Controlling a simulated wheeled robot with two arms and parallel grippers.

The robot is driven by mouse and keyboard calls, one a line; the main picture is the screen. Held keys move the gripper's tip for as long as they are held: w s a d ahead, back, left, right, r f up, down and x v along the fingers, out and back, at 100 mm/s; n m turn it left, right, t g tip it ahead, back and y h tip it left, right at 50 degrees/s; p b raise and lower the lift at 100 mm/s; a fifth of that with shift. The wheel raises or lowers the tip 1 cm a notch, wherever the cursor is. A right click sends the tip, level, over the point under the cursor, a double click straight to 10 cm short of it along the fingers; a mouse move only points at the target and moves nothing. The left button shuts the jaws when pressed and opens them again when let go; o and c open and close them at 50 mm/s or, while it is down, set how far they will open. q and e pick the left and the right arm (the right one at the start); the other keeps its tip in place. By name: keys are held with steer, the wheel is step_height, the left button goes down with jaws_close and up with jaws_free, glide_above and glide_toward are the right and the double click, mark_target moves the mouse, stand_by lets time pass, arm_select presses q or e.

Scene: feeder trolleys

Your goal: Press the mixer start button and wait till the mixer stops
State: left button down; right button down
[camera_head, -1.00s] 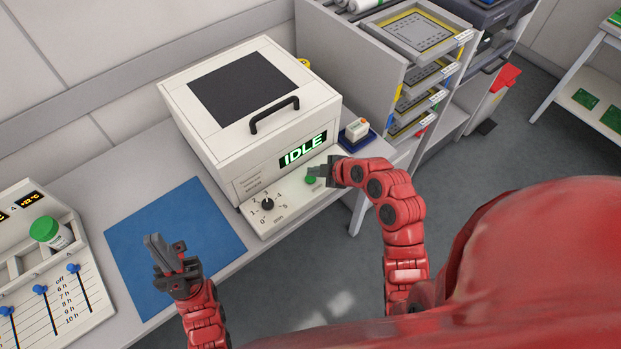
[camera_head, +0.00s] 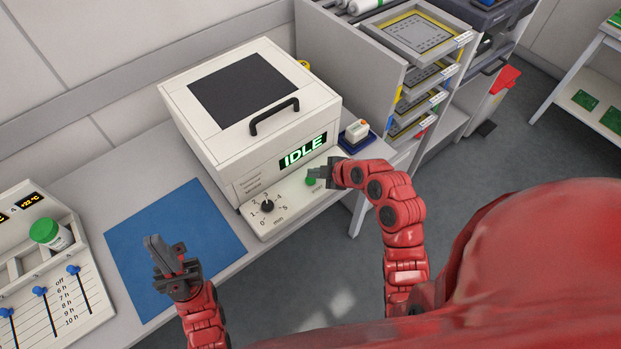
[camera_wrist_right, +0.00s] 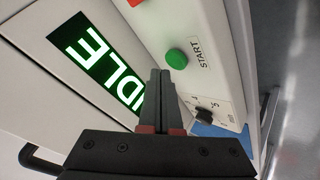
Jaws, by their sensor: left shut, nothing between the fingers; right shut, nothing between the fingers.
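The mixer (camera_head: 225,160) is a white box with a dark lid window and a black handle, its lid shut. Its display (camera_head: 303,150) reads IDLE in green. The green start button (camera_head: 311,181) is on the front panel right of the black dial (camera_head: 267,206); it also shows in the right wrist view (camera_wrist_right: 177,59), labelled START. My right gripper (camera_head: 314,172) is shut and empty, close to the button; in the wrist view its fingertips (camera_wrist_right: 161,75) are beside the button, and contact cannot be told. My left gripper (camera_head: 152,242) is shut and empty over the blue mat.
The blue mat (camera_head: 190,225) lies bare left of the mixer. A green-capped jar (camera_head: 50,233) stands in a white device with blue sliders at the left. A small white-topped object (camera_head: 357,129) on a blue base and a tray rack (camera_head: 415,40) stand to the right.

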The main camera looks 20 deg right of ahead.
stand_by(0.8)
steer(key=shift+f+b, duration=0.4)
steer(key=shift+b, duration=0.4)
